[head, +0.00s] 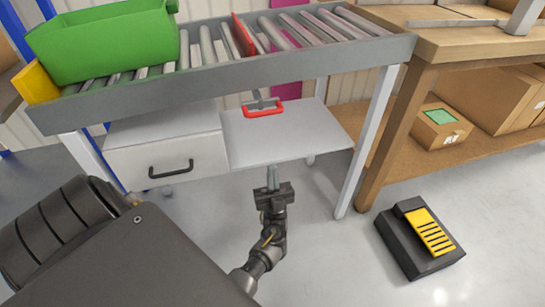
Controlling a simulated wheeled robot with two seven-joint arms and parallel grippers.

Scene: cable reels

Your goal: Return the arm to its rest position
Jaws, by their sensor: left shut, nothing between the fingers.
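My left gripper (272,180) is in the middle of the head view, with its fingers together and nothing between them. It points up the picture, at the near edge of the white shelf (270,142) under the roller conveyor. I cannot tell whether it touches that edge. Its dark wrist runs down to the lower middle of the picture, and part of the arm is hidden behind my dark body. My right gripper is not in view.
The roller conveyor (230,78) carries a green bin (105,45). A red handle (263,109) hangs below it. A white drawer (165,155) is left of the shelf. A wooden bench (440,45) stands right, and a black-yellow pedal (420,240) lies on open floor.

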